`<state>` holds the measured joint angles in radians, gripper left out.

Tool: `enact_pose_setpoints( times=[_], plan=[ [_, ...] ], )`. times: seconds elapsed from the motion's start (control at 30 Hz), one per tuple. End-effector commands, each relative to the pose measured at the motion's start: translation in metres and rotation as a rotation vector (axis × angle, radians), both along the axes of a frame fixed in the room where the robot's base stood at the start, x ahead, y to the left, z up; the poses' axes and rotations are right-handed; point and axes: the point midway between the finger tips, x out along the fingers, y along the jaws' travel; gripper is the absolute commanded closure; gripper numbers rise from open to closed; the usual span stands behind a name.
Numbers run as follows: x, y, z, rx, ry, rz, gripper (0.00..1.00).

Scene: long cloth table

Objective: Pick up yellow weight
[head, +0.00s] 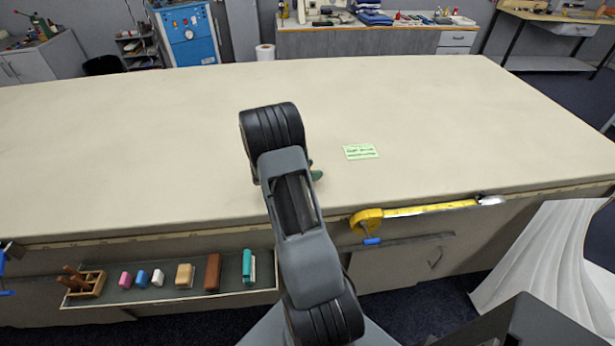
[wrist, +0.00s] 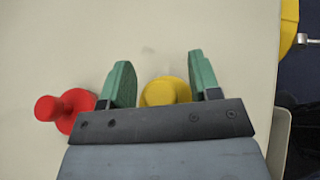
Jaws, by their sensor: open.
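The yellow weight (wrist: 166,90) is in the wrist view, on the pale cloth table top (wrist: 60,40). It lies between the two green fingers of my gripper (wrist: 159,60). The fingers are open, with a gap on each side of the weight. The lower part of the weight is hidden by the dark gripper body. In the head view my arm hides the weight, and only a bit of a green finger shows at the arm's right side.
A red weight (wrist: 72,110) stands just left of the left finger. A yellow tape measure (head: 367,220) is at the table's front edge. A green note (head: 361,151) lies on the table. A tray (head: 105,297) of small items hangs below the front edge. The table's far side is clear.

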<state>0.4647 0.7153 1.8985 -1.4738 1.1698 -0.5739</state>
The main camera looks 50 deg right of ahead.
Motion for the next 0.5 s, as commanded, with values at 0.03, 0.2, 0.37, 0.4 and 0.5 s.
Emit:
enact_pose_setpoints(
  times=[0.03,0.2,0.37,0.4,0.5],
  plan=[
    [-0.0007,-0.0017,-0.0007,0.0,0.0,-0.001,0.43],
    [-0.0008,-0.0022,-0.0014,0.001,-0.001,0.0,0.43],
    [-0.0007,-0.0021,-0.0012,0.001,-0.001,0.0,0.53],
    [-0.0007,-0.002,-0.0012,0.0,-0.001,0.0,0.56],
    [-0.0007,-0.0019,-0.0012,0.0,-0.001,0.0,0.66]
  ],
)
